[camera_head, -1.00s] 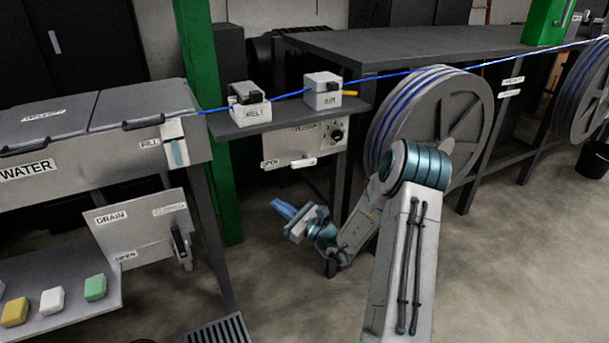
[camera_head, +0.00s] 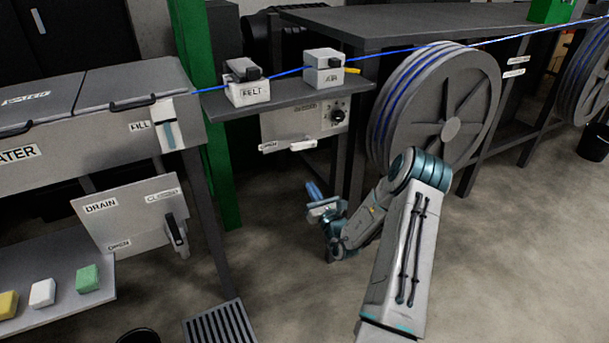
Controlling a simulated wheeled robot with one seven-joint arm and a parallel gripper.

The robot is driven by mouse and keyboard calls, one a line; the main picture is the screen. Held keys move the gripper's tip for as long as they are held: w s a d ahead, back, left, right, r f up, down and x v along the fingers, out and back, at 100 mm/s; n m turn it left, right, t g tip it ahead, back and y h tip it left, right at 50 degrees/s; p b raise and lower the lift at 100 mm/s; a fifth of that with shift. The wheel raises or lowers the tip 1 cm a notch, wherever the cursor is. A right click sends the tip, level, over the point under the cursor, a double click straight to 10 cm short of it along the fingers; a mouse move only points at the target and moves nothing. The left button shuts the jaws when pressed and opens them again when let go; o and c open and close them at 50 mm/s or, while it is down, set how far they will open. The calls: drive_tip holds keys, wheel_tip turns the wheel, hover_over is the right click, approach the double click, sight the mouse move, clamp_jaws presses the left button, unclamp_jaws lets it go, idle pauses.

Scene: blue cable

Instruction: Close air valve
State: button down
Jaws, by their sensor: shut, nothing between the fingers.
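The air valve panel (camera_head: 280,128) hangs under the small grey shelf, below the white AIR box (camera_head: 323,70). It has an OPEN label at its lower left and a CLOSED label near its top. A white handle (camera_head: 303,145) lies roughly level at the panel's lower edge, right of the OPEN label.
A large cable reel (camera_head: 440,105) stands right of the panel, close to my arm. A blue cable (camera_head: 290,73) runs through the FELT box (camera_head: 246,85) and AIR box. A green post (camera_head: 220,190) and the drain panel (camera_head: 125,215) are at left. The floor below my gripper is clear.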

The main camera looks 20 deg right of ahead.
sight(302, 143)
drive_tip(key=w+r, duration=0.6)
drive_tip(key=w, duration=0.3)
drive_tip(key=shift+r, duration=0.1)
